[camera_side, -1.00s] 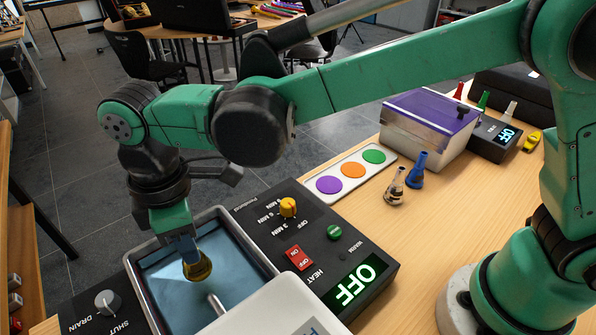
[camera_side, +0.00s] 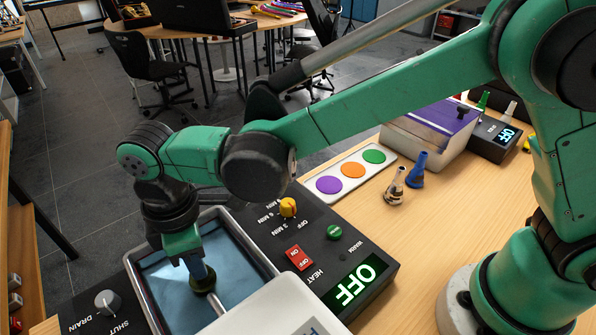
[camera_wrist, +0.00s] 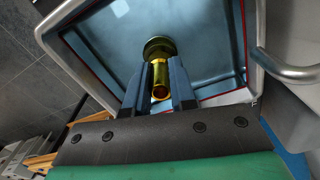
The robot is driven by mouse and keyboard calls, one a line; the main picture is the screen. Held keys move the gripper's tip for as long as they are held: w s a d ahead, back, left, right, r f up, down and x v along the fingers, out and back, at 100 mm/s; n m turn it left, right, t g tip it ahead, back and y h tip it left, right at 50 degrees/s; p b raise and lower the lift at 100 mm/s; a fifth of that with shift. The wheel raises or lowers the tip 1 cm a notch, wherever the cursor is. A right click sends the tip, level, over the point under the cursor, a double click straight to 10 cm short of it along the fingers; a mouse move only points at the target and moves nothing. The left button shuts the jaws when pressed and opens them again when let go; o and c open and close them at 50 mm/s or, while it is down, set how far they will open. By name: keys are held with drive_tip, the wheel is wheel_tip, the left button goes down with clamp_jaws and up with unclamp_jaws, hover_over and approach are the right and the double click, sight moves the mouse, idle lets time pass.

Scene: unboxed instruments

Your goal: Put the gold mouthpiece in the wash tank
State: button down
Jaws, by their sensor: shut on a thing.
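My gripper (camera_side: 193,262) is shut on the gold mouthpiece (camera_side: 203,281) and holds it within the wash tank's opening in the side view. The wash tank (camera_side: 136,284) is a metal-rimmed basin with a bluish inside. In the wrist view, my gripper's two blue fingers (camera_wrist: 159,84) pinch the mouthpiece (camera_wrist: 159,70), with its wide dark-looking cup away from me and its gold shank towards me. The tank's bluish floor (camera_wrist: 205,40) lies behind it. I cannot tell whether the mouthpiece touches the floor.
The control panel (camera_side: 320,255) reads OFF. A blue mouthpiece (camera_side: 416,170) and a dark-and-tan one (camera_side: 395,187) stand by a plate with coloured discs (camera_side: 352,170).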

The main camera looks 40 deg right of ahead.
drive_tip(key=shift+f, duration=0.35)
drive_tip(key=c, duration=0.7)
unclamp_jaws()
drive_tip(key=shift+o, duration=0.2)
drive_tip(key=r, duration=0.5)
drive_tip(key=shift+w+d+r, duration=0.1)
drive_tip(key=shift+d+r, duration=0.25)
drive_tip(key=shift+r, duration=0.05)
drive_tip(key=s+d+r+m+t, duration=0.1)
drive_tip(key=s+d+m+t, duration=0.1)
drive_tip(key=d+m, duration=0.5)
drive_tip(key=s+d+r+m+t, duration=0.1)
drive_tip(key=d+m+t, duration=0.4)
drive_tip(key=d, duration=1.3)
drive_tip(key=s+m, duration=0.1)
drive_tip(key=m, duration=0.2)
drive_tip(key=shift+d+r, duration=0.2)
drive_tip(key=shift+d, duration=0.05)
